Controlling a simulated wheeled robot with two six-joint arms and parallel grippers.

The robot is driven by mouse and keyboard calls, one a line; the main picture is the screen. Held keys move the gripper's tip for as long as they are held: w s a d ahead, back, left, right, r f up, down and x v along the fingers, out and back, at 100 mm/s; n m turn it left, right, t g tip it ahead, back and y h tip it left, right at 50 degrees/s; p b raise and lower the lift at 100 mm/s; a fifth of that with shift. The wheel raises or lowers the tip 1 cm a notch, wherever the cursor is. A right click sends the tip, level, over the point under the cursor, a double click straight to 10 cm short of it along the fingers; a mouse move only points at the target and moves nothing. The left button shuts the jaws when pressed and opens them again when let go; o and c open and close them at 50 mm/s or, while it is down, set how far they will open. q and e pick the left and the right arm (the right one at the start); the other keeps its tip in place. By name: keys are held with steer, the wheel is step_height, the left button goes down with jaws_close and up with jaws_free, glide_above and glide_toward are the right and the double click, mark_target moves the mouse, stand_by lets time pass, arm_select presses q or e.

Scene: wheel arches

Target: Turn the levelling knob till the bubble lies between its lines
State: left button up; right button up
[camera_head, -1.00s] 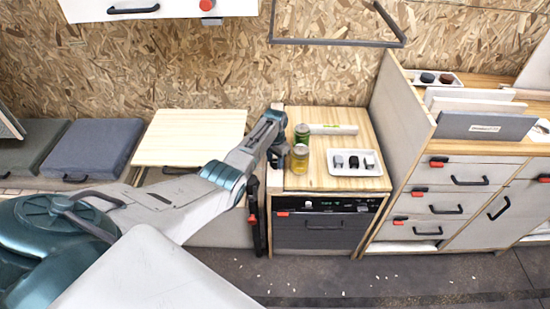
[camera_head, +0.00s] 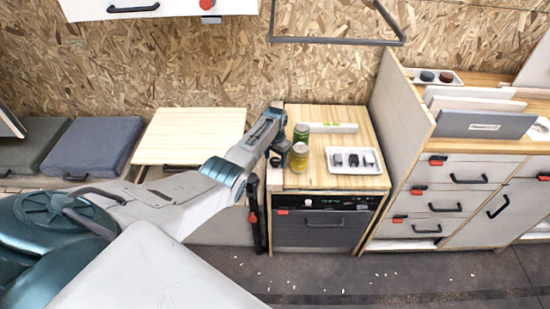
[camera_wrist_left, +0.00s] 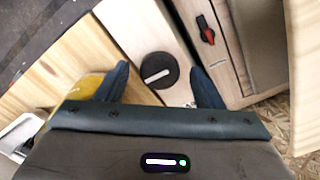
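The levelling knob (camera_wrist_left: 158,70) is a round black disc with a white bar mark, set on a pale strip beside the wooden counter top. My left gripper (camera_wrist_left: 160,68) is open, with one dark finger on each side of the knob and a visible gap to it on both sides. In the head view the left gripper (camera_head: 280,153) is at the counter's left edge and largely covers the knob. A long white level (camera_head: 345,128) lies at the back of the counter; its bubble and lines are too small to read. My right gripper does not show.
A green can (camera_head: 301,132) and a yellow can (camera_head: 300,157) stand just right of the left gripper. A white tray (camera_head: 334,168) with several small dark items is at the counter's front right. A red-and-black latch (camera_wrist_left: 206,32) is near the knob.

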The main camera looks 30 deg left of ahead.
mark_target(275, 161)
arm_select(q)
step_height(275, 161, up, 11)
stand_by(0.7)
steer(key=shift+f, duration=0.15)
stand_by(0.8)
